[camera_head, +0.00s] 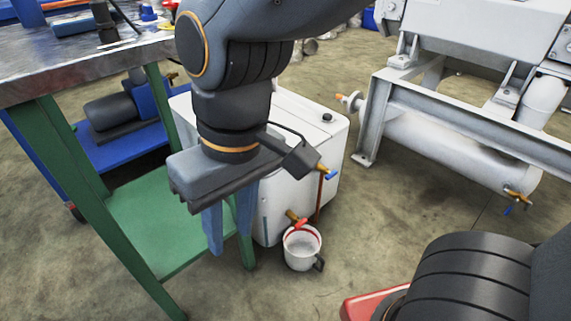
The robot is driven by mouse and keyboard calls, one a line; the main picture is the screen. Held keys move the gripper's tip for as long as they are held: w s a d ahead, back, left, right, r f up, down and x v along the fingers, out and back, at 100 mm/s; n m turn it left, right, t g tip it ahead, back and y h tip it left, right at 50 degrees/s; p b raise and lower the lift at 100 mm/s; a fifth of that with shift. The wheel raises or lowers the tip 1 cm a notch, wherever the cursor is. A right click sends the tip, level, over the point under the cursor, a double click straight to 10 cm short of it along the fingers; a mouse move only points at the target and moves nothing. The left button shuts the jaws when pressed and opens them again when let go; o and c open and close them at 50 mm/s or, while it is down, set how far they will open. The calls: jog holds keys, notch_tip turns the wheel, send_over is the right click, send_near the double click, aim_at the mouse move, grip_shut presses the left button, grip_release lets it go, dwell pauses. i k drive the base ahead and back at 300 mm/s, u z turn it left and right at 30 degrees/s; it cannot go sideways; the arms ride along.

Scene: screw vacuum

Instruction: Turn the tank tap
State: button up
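The white tank (325,140) stands on the floor at the middle, partly hidden behind my arm. On its front are a brass tap with a blue handle (327,173) high up and a tap with a red handle (297,220) low down. My gripper (230,232) points down in front of the tank's left side, left of both taps. Its two blue fingers are apart with nothing visible between them. It appears clear of both taps, though its depth from the tank is hard to judge.
A white bucket (302,260) stands under the red-handled tap. A green-legged workbench (75,195) is close on the left. A grey machine frame (465,132) with another blue-handled tap (515,198) stands right. Open floor (400,210) lies between tank and machine.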

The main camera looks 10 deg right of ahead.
aim_at(300, 223)
jog(key=z, duration=0.7)
jog(key=k, duration=0.85)
jog(key=u, duration=0.55)
